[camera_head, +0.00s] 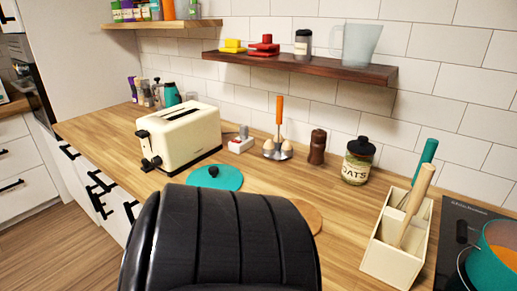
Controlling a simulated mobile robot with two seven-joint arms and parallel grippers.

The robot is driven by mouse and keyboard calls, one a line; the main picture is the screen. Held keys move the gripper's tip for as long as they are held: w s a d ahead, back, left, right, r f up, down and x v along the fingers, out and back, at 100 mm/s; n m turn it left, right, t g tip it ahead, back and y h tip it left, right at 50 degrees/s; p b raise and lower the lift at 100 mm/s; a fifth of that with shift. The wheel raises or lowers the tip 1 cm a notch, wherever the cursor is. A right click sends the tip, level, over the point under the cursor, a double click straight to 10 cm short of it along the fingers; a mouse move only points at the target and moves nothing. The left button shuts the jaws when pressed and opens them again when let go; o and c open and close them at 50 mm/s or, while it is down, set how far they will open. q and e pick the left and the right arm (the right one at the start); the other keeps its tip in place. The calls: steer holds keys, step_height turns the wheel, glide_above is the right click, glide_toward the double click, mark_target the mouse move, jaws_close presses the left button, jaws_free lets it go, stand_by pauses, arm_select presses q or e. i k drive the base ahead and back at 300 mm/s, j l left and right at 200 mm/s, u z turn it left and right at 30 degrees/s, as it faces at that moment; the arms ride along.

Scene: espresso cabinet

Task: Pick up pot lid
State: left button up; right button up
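The pot lid (228,177) is a flat teal disc with a black knob on top. It lies on the wooden counter, in front of the cream toaster and slightly to its right. Its near edge is close to, or partly behind, a large black ribbed part, probably one of my arm links, which fills the bottom middle of the view. A teal pot (491,265) with orange contents stands on the dark hob at the right edge, cut off by the frame. Neither my left nor my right gripper can be made out.
The toaster (181,137) stands behind the lid. A cream utensil box (393,250) stands at right. A round wooden board (307,215) is partly hidden. Shelves hang above.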

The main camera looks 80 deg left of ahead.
mark_target(221, 176)
steer(key=l+u, duration=0.1)
steer(key=u, duration=2.8)
steer(key=j+z, duration=0.1)
steer(key=z, duration=2.05)
steer(key=k+j, duration=0.1)
steer(key=j, duration=0.35)
steer(key=k+j, duration=0.1)
steer(key=j, duration=0.35)
steer(key=k+j, duration=0.1)
steer(key=j, duration=0.4)
steer(key=k+j+u, duration=0.1)
steer(key=j, duration=0.35)
